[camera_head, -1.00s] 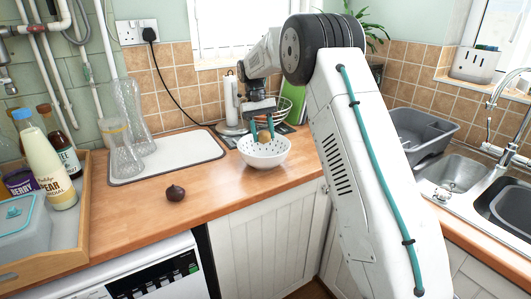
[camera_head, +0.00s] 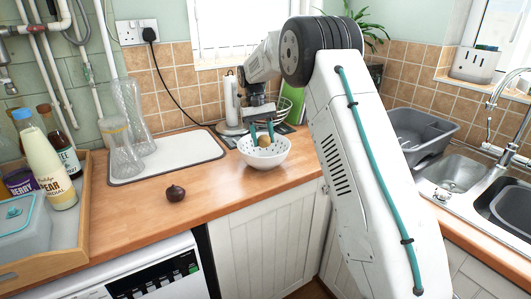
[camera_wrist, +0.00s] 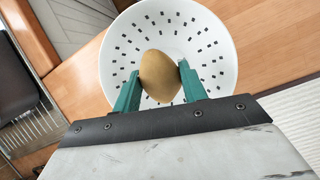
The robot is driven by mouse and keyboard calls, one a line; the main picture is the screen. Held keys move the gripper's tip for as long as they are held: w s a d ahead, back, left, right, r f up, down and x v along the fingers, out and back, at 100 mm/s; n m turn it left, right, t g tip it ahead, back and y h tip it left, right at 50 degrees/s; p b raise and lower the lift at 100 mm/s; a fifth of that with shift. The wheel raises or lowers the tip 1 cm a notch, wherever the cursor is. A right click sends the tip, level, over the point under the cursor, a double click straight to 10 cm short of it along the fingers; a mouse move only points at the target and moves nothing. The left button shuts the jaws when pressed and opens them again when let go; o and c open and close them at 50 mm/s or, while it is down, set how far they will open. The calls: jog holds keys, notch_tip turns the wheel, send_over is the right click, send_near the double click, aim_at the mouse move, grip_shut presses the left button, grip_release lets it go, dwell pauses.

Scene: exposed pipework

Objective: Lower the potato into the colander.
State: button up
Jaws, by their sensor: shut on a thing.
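The potato (camera_wrist: 161,76) is tan and oval. It sits between the two teal fingers of my gripper (camera_wrist: 160,78) in the wrist view, with the colander behind it. In the head view the potato (camera_head: 264,141) shows small between the fingers of my gripper (camera_head: 262,137), at the height of the colander's rim. The white colander (camera_head: 264,158) with dark holes stands upright on the wooden worktop. In the wrist view the colander (camera_wrist: 215,60) surrounds the potato on most sides. I cannot tell whether the potato touches the bowl's floor.
A dark round onion-like thing (camera_head: 175,193) lies on the worktop (camera_head: 215,195), left of the colander. A white drying mat (camera_head: 178,158) with glassware is behind it. A wooden tray (camera_head: 85,215) with bottles is at the far left. A grey basin (camera_head: 425,130) and sink are at the right.

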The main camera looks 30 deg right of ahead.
aim_at(263, 150)
jog(key=shift+f, duration=2.8)
dwell(1.0)
jog(key=o, duration=1.1)
jog(key=v, duration=0.7)
jog(key=s+a+r+t, duration=0.1)
jog(key=s+a+r, duration=0.2)
jog(key=s+r, duration=0.55)
jog(key=s+a+r+n+t, duration=0.1)
jog(key=s+a+r, duration=0.1)
jog(key=s+r, duration=0.3)
jog(key=s+a+r+t, duration=0.1)
jog(key=s+a+r, duration=0.1)
jog(key=s, duration=0.6)
jog(key=s+a+f+t, duration=0.1)
jog(key=s+f, duration=0.1)
jog(key=s, duration=0.6)
jog(key=s+a+f+n+t, duration=0.1)
jog(key=s+f, duration=0.2)
jog(key=s, duration=0.6)
jog(key=s+a+f+t, duration=0.1)
jog(key=s+a+f, duration=0.1)
jog(key=s, duration=0.7)
jog(key=shift+f, duration=0.2)
